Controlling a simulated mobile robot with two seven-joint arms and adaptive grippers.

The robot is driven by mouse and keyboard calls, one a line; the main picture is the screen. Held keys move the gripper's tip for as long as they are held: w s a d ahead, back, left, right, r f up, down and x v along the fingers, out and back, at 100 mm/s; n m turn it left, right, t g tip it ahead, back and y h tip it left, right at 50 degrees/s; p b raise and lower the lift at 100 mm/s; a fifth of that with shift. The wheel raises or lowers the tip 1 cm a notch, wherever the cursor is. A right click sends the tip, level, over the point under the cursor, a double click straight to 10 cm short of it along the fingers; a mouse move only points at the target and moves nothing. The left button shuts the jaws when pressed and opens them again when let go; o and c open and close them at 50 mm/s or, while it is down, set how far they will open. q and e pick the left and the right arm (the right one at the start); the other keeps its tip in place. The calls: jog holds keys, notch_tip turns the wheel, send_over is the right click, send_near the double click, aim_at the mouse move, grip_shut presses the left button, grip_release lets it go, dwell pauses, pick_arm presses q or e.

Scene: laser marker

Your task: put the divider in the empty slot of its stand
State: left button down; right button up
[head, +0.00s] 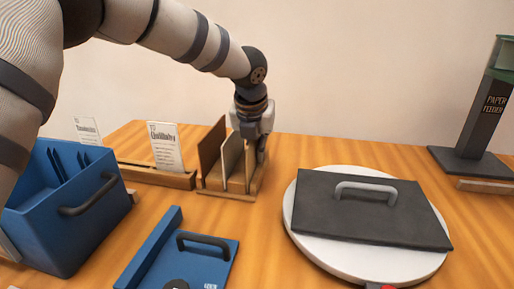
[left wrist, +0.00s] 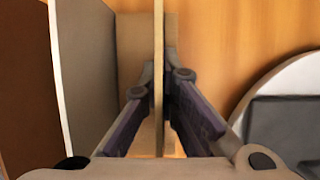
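The wooden stand (head: 218,191) is on the table at the back, with a brown panel (head: 211,148) and a pale panel (head: 231,158) upright in it. A thin beige divider (head: 250,164) stands upright at the stand's right part. It shows edge-on in the left wrist view (left wrist: 158,60). My left gripper (head: 262,150) is above the stand's right side, pointing down, with its fingers (left wrist: 160,85) on both sides of the divider and apparently closed on it. Whether the divider's lower edge is fully seated is hidden. My right gripper is out of view.
A blue holder (head: 95,208) stands at left, with a blue handled piece (head: 205,262) in front. A wooden rail with cards (head: 165,146) adjoins the stand's left. A round white base (head: 290,215) with a dark handled plate (head: 335,220) is at right. The paper feeder (head: 484,120) is farther right.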

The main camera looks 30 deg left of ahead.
pick_arm(q)
jog(key=c, duration=1.8)
grip_release()
jog(key=p+v, duration=0.1)
jog(key=v, duration=1)
jog(key=shift+r, duration=0.25)
jog(key=shift+s+r, duration=0.15)
jog(key=shift+r, duration=0.25)
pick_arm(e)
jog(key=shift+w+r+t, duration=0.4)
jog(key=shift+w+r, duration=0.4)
